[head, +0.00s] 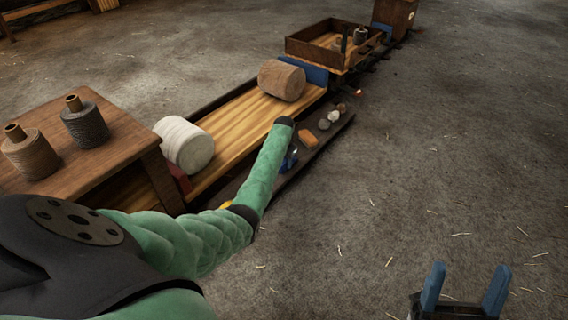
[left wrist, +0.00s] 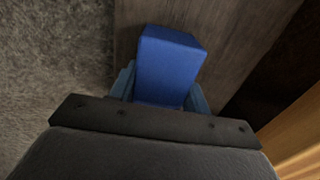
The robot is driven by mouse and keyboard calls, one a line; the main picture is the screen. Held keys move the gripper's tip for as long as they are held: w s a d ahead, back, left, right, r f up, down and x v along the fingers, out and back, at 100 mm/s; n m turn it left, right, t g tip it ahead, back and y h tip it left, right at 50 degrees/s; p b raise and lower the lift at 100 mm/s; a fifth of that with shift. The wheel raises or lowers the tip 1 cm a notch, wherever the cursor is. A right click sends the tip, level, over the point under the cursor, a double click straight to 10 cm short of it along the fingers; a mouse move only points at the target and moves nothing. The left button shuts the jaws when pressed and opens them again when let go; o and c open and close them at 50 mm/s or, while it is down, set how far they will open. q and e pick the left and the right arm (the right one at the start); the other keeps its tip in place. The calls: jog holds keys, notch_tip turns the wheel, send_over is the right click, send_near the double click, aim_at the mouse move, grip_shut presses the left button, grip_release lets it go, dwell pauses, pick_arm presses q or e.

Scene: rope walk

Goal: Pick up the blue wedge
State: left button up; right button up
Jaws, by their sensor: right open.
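The blue wedge (left wrist: 166,65) is a bright blue block in the left wrist view. It sits between the two fingers of my left gripper (left wrist: 163,88), which press close on both sides of it. A dark grey-brown surface lies behind it; whether the wedge touches that surface I cannot tell. In the head view a bit of blue at my left gripper (head: 289,160) shows beside the green forearm, which hides most of it. My right gripper (head: 463,290) is open and empty over the floor at the lower right.
A narrow dark shelf holds an orange block (head: 308,138) and several small stones. Beside it, a wooden trough (head: 238,127) carries a white roll (head: 185,145) and a wooden roll (head: 282,80). A table (head: 90,150) with two spools stands left.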

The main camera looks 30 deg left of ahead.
pick_arm(q)
jog(key=shift+c, duration=1.1)
